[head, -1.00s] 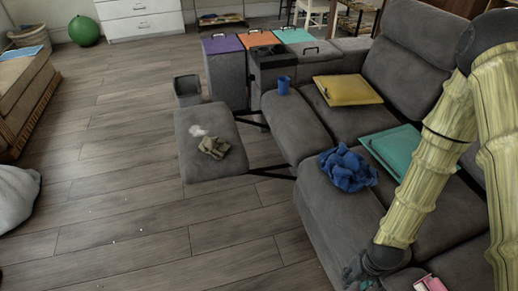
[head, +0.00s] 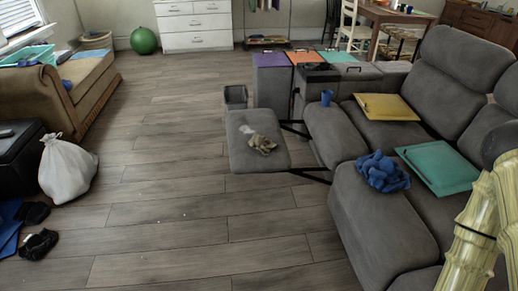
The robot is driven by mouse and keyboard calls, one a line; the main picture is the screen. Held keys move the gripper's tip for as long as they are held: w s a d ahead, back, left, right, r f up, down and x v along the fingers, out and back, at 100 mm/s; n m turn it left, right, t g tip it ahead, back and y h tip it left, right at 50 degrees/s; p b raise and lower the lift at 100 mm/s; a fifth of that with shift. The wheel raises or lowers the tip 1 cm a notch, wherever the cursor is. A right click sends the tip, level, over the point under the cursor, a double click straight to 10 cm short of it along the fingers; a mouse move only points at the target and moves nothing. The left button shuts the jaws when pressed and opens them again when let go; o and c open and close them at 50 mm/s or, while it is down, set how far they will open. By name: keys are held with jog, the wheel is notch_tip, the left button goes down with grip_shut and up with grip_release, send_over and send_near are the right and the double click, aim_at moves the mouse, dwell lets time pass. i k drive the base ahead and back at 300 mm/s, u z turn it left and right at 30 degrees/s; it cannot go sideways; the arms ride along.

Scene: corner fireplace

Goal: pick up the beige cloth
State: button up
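The beige cloth (head: 262,144) lies crumpled on the raised grey footrest (head: 240,161) of the sofa, near its right side. A small white patch lies beside it on the same footrest. My arm, in a yellowish ribbed cover, shows at the lower right edge of the head view. My gripper is outside the picture, so its state does not show. The arm is well to the right of the cloth and apart from it.
A blue cloth (head: 382,171), a teal board (head: 439,167) and a yellow board (head: 387,107) lie on the sofa. A blue cup (head: 326,97) stands behind. A white bag (head: 67,168) sits at left. The wooden floor (head: 160,220) between is mostly clear.

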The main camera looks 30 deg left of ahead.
aim_at(264, 145)
jog(key=z, duration=0.1)
jog(key=i, duration=0.85)
jog(key=u, duration=0.7)
jog(key=i, duration=0.75)
jog(key=u, duration=0.55)
